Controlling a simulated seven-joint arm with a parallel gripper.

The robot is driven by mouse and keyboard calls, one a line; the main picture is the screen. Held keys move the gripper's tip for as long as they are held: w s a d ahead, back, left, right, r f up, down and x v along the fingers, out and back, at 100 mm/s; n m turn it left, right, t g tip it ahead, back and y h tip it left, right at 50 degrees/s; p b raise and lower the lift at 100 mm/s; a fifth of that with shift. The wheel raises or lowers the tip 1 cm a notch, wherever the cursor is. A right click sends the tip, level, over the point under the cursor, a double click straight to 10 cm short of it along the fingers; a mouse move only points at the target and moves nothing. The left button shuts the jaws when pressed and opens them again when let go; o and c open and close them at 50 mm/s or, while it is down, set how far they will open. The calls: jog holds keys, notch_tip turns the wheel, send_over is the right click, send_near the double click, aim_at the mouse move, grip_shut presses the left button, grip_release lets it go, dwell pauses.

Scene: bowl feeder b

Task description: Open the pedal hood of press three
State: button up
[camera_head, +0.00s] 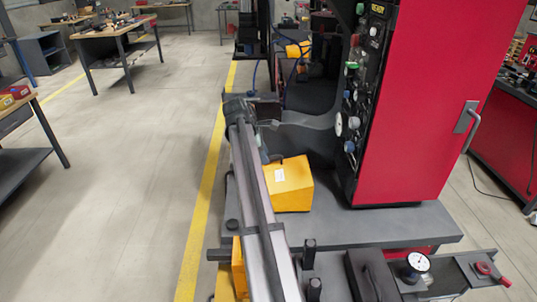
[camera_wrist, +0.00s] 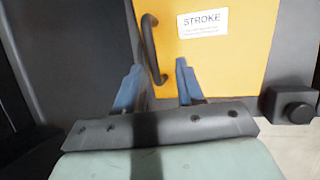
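A yellow pedal hood (camera_head: 290,187) with a small white label sits at the left edge of the grey base of the red press cabinet. In the wrist view the yellow hood (camera_wrist: 255,60) fills the upper middle, with a white STROKE label and a dark bar handle (camera_wrist: 149,42) near its left edge. My gripper (camera_wrist: 160,75) faces it with two blue fingers apart. In the head view my arm hides the hood's left side, and the fingers are mostly hidden.
The red cabinet (camera_head: 430,105) with its gauge panel stands right of the hood. Another yellow box (camera_head: 240,270) is partly behind my arm. A further yellow hood (camera_head: 298,49) is at the back.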

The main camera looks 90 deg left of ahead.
jog(key=shift+w+a, duration=0.25)
jog(key=shift+w, duration=0.25)
jog(key=shift+w+a, duration=0.25)
jog(key=shift+w, duration=0.2)
jog(key=shift+w+f, duration=0.1)
jog(key=shift+f, duration=0.45)
grip_shut()
